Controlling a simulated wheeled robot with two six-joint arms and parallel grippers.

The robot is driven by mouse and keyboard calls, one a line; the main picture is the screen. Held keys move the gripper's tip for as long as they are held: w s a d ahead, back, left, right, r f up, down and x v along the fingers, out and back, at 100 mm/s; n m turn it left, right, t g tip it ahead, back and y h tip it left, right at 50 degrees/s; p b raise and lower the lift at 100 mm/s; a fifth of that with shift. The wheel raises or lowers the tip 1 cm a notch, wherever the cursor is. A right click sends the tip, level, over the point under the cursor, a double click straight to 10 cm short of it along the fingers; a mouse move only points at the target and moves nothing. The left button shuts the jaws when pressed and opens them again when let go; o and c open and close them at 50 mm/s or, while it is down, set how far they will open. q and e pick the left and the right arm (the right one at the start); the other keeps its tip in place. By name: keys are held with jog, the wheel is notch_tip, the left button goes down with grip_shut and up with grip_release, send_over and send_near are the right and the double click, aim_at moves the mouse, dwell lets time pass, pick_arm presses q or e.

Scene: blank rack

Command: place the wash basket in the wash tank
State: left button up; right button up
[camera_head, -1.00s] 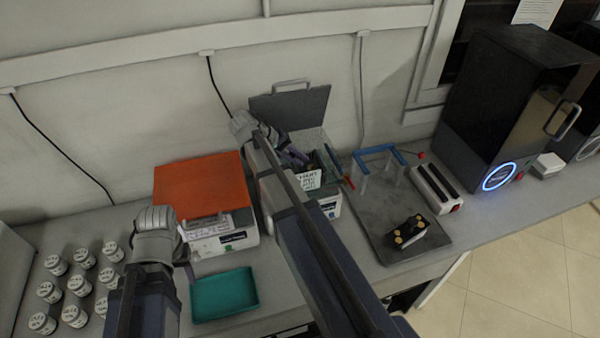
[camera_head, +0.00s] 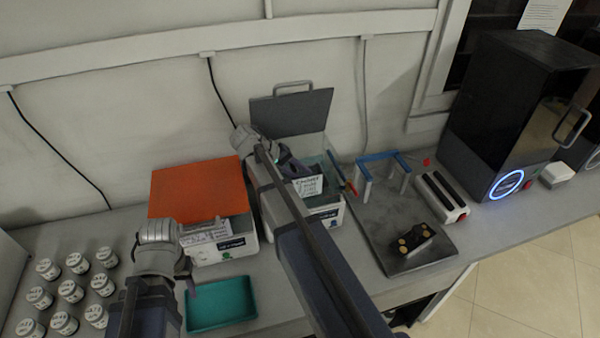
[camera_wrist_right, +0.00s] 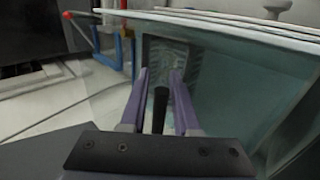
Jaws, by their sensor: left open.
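The wash tank (camera_head: 328,216) is a pale box with clear walls and its grey lid (camera_head: 292,111) raised. My right gripper (camera_head: 297,168) reaches down inside it. In the right wrist view its two purple fingers (camera_wrist_right: 158,85) stand apart, with a dark bar (camera_wrist_right: 160,108), perhaps the wash basket's handle, between them and apparently not touching them. A patterned panel beyond the fingertips may be part of the basket (camera_wrist_right: 183,62). In the head view my arm and the tank's front label hide most of the basket. My left gripper (camera_head: 190,278) is open and empty above the teal tray.
A second tank with an orange lid (camera_head: 195,190) stands left of the wash tank. A teal tray (camera_head: 222,304) lies in front. Several white jars (camera_head: 70,291) stand at left. A grey plate (camera_head: 395,245) with a blue-topped stand (camera_head: 378,156) lies right, before a black machine (camera_head: 515,110).

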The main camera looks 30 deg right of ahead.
jog(key=shift+o, duration=1.1)
jog(key=shift+r, duration=0.15)
jog(key=p+v, duration=0.9)
jog(key=v, duration=0.3)
jog(key=shift+c, duration=0.3)
